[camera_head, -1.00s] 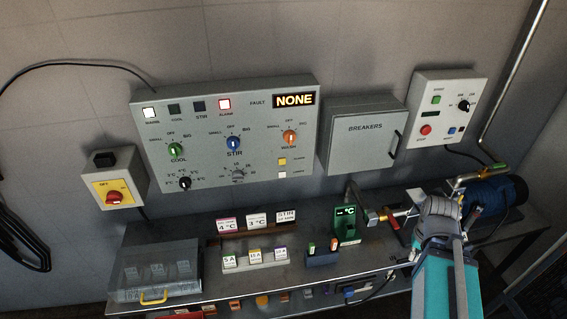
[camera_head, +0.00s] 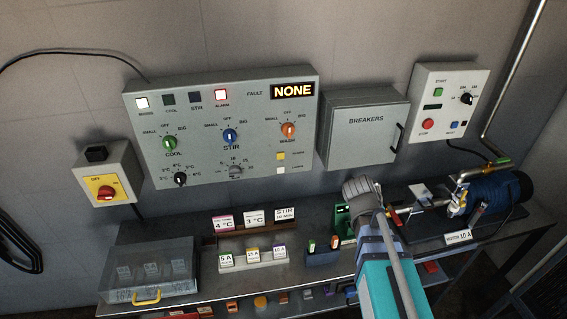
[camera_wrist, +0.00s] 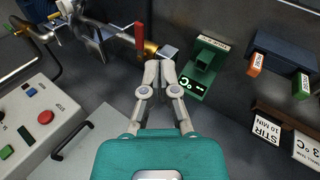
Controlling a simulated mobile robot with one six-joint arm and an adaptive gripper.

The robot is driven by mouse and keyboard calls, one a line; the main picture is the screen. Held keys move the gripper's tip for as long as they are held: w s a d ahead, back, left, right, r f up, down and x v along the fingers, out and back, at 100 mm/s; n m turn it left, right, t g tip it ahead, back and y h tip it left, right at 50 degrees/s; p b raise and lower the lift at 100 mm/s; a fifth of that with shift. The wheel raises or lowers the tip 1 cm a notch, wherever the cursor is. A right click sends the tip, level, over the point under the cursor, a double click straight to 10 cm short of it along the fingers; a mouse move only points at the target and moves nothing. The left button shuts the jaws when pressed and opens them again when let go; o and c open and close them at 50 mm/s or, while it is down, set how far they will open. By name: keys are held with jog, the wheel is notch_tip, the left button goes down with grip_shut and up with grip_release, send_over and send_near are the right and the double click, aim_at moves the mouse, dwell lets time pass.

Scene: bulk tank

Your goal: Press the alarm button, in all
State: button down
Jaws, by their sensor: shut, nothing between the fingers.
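The grey control panel (camera_head: 200,178) hangs on the wall. Its lamp labelled ALARM (camera_head: 222,95) is lit, and the display beside FAULT reads NONE (camera_head: 292,91). A yellow square button (camera_head: 281,156) sits at the panel's lower right, above a white button (camera_head: 281,170); their small labels are too blurred to read surely. My gripper (camera_head: 358,186) is below the breakers box, to the right of and lower than the panel, apart from the buttons. In the wrist view my gripper (camera_wrist: 159,64) is shut and empty, its fingertips beside a green °C device (camera_wrist: 202,72). The panel's buttons are outside the wrist view.
The breakers box (camera_head: 362,150) with its protruding handle (camera_head: 399,138) hangs right of the panel. A white start/stop box (camera_head: 445,107) is farther right. The bench holds cards, fuses, a clear case (camera_head: 150,270), and a pipe with a red-handled valve (camera_wrist: 140,36). The wall before the panel is clear.

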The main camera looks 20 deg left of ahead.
aim_at(284, 157)
jog(key=w+a+r+n+t+b, duration=0.1)
jog(key=a+n+t, duration=0.4)
jog(key=a, duration=1)
jog(key=w+a+r+n+t+y+b, duration=0.1)
jog(key=a+r+n+t+b, duration=0.2)
jog(key=a, duration=1.2)
jog(key=n+t+b, duration=0.2)
jog(key=n, duration=0.3)
jog(key=shift+w+a+n+y, duration=0.15)
jog(key=shift+n+y, duration=0.15)
jog(key=shift+n, duration=0.1)
jog(key=shift+w+r, duration=0.1)
jog(key=shift+w+a, duration=0.75)
jog(key=shift+w, duration=0.45)
jog(key=shift+w+a, duration=0.75)
jog(key=shift+w, duration=0.5)
jog(key=shift+w+a, duration=0.75)
jog(key=shift+w, duration=0.45)
jog(key=shift+w+a, duration=0.45)
jog(key=shift+w, duration=0.15)
jog(key=shift+s+d, duration=0.1)
jog(key=shift+s, duration=0.05)
jog(key=shift+s+d, duration=0.35)
jog(key=shift+s, duration=0.2)
jog(key=shift+s, duration=0.1)
